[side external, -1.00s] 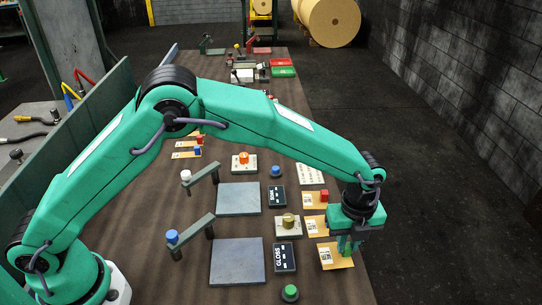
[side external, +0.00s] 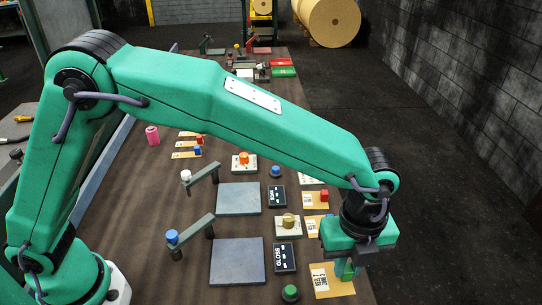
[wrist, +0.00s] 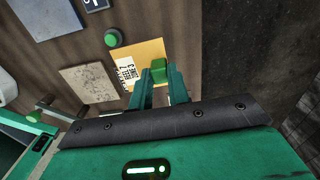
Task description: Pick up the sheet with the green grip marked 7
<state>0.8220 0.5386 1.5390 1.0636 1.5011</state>
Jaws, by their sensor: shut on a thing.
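My gripper (side external: 348,270) is shut on the green grip (wrist: 158,70) of a yellow-orange sheet. The sheet (side external: 335,285) has a white label with black print and lies under the jaws at the near right of the table. The sheet (wrist: 150,48) also shows in the wrist view, where its label includes a 7. The green grip (side external: 348,268) is partly hidden by the fingers. Whether the sheet is clear of the table is hard to tell.
A green button (side external: 290,293) stands left of the sheet. Another sheet with a red grip (side external: 324,196) lies farther back. A grey plate (side external: 238,262) and the black GLOSS block (side external: 285,257) are to the left. The table's right edge is close.

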